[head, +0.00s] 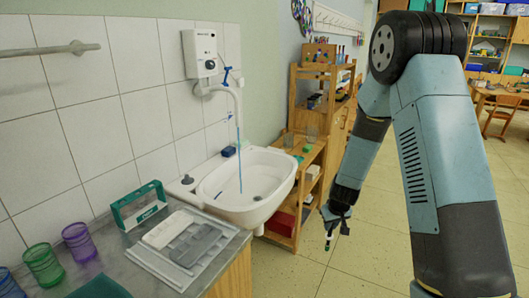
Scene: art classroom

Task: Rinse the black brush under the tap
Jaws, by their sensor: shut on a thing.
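The white sink (246,199) is fixed to the tiled wall left of centre. The tap (233,92), with blue handles, hangs from a white heater box above it. A thin blue stream of water (239,150) runs from the tap into the basin. My gripper (334,225) points down, well to the right of the sink, over the floor. It is shut on a small dark, slim thing with a green part, which looks like the black brush (328,242). The brush hangs below the fingers, apart from the sink and the water. Its details are too small to tell.
A grey counter (125,254) left of the sink bears a drying tray (178,252), a green box (139,205) and coloured cups (79,242). A wooden shelf (302,155) stands right of the sink, behind my arm. The floor (345,270) below my gripper is clear.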

